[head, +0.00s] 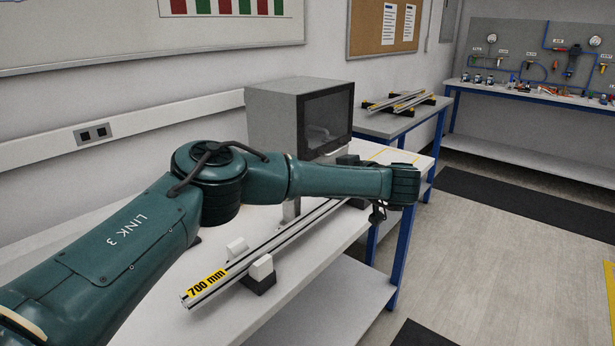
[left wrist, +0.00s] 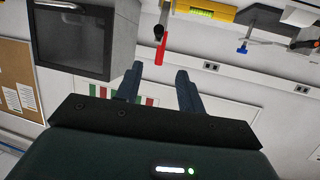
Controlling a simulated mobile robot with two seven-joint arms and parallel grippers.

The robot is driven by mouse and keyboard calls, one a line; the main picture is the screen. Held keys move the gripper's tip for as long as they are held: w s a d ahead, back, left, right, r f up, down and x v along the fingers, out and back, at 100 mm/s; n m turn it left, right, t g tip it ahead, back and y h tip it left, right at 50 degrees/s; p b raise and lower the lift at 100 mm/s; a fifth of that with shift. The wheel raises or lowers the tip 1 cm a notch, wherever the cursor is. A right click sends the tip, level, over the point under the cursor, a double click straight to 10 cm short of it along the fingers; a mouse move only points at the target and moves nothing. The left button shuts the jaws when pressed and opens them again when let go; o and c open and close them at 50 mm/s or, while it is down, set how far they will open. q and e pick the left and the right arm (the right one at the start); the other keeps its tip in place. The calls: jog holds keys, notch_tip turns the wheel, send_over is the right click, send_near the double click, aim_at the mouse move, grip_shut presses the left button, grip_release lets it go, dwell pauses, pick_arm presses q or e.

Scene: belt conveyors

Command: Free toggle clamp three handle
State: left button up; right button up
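In the left wrist view a red handle (left wrist: 160,48) comes in from the top edge on a metal part, likely a toggle clamp. My left gripper (left wrist: 159,70) is open, its two dark fingers apart. The handle's free end appears in the gap between the fingertips; depth and contact cannot be told. In the head view my left arm crosses the bench, and its fingers and the red handle cannot be made out. My right gripper is not in view.
A grey box with a dark screen (head: 327,118) stands on the white bench (head: 310,290). Blocks (head: 261,267) sit along the profile. The left wrist view shows a yellow level (left wrist: 207,11) and a blue tool (left wrist: 246,36). Open floor (head: 500,240) lies to the right.

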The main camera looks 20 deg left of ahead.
pick_arm(q)
jog(key=shift+v, duration=1.6)
jog(key=shift+c, duration=0.3)
